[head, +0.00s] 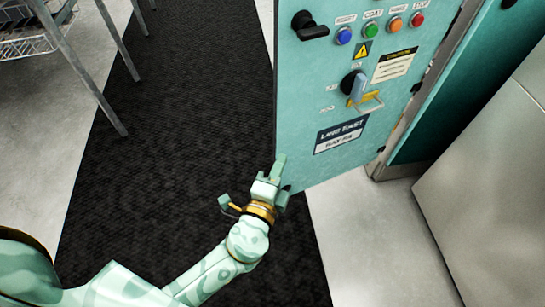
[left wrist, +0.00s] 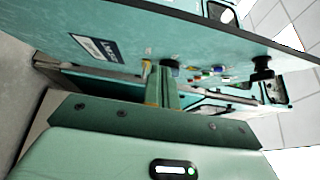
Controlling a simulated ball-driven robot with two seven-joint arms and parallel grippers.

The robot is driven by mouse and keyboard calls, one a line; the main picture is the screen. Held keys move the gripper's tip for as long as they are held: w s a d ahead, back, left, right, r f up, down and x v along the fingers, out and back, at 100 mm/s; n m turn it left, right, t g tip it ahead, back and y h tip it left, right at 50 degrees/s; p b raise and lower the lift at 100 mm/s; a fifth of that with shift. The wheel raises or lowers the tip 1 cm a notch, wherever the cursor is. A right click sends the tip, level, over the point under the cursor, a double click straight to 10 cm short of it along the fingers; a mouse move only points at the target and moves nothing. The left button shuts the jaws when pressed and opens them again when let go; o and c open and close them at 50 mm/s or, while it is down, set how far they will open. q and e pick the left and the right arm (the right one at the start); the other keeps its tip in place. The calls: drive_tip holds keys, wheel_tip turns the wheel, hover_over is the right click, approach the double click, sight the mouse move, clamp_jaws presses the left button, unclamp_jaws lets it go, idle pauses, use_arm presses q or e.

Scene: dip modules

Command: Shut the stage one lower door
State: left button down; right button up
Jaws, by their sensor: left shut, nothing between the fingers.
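A teal door (head: 315,95) stands swung open from the cabinet at the right in the head view. It carries a black handle (head: 309,26) at its upper left and a dark label (head: 341,135) low down. My left gripper (head: 280,165) is shut and empty at the door's lower free edge; whether it touches is unclear. In the left wrist view, the closed fingers (left wrist: 162,86) point toward the door (left wrist: 125,28), which slants across the picture. No marking that I can read names the stage. My right gripper is not in view.
Colored buttons (head: 370,30) and a rotary switch with a yellow tag (head: 365,99) project from the door's face. A grey metal cabinet (head: 490,190) stands at the right. A metal rack (head: 85,70) is at upper left.

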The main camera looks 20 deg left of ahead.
use_arm(q)
approach(289, 117)
drive_tip(key=w+d, duration=0.3)
drive_tip(key=w+a, duration=0.2)
drive_tip(key=shift+w+a, duration=0.1)
drive_tip(key=shift+a, duration=0.25)
drive_tip(key=shift+w+a, duration=0.3)
drive_tip(key=shift+a, duration=0.05)
